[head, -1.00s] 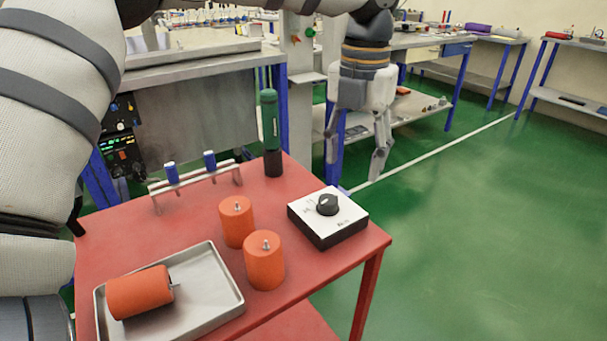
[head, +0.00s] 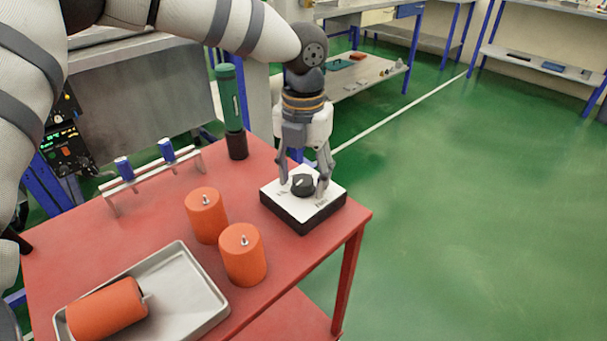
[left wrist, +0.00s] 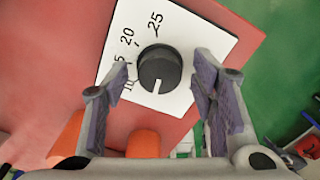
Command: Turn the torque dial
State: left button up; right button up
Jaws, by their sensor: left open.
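The torque dial is a round black knob (head: 302,184) on the white top of a black-sided box (head: 301,212), at the right corner of the red table. In the left wrist view the knob (left wrist: 160,70) has a white pointer mark aimed toward the bottom of the picture. The numbers 10, 20 and 25 show beside it on the white plate (left wrist: 195,25). My left gripper (head: 304,184) points down over the box, open, with one finger on each side of the knob. In the left wrist view its fingers (left wrist: 165,100) stand apart from the knob. My right gripper is out of view.
Two upright orange cylinders (head: 207,215) (head: 242,254) stand left of the box. A third orange cylinder (head: 105,310) lies in a metal tray (head: 197,300). A green and black tool (head: 232,110) and a rack with blue-handled items (head: 150,178) stand behind.

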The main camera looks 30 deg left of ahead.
pick_arm(q)
jog(key=c, duration=1.1)
jog(key=shift+c, duration=0.2)
jog(key=shift+m, duration=0.3)
jog(key=m, duration=0.3)
jog(key=shift+m+p, duration=0.3)
jog(key=shift+p, duration=0.05)
jog(key=shift+f+m, duration=0.1)
jog(key=shift+m, duration=1.7)
